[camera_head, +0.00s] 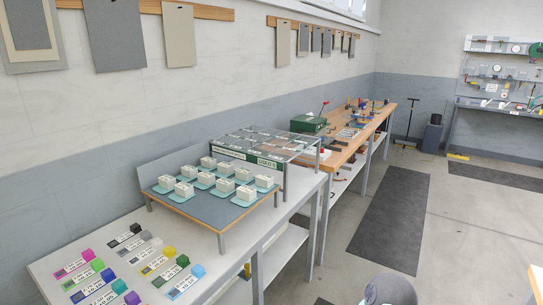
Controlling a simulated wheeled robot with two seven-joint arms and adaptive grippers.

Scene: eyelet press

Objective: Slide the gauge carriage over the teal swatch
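I cannot make out a gauge carriage for certain. On the near bench (215,240), rows of small coloured cubes sit at the ends of printed strips. One cube near the front is teal-green (119,286), with a light blue cube (198,271) to its right. Several white blocks stand on pale teal pads on a raised grey board (178,212) behind them. I cannot tell which of these, if any, is the teal swatch.
A glass-topped rack (262,143) stands behind the raised board. Farther back is a wooden workbench (350,150) with a green box (308,123) and small tools. A dark mat (395,220) lies on clear floor to the right. A pegboard station (500,75) stands at the far right.

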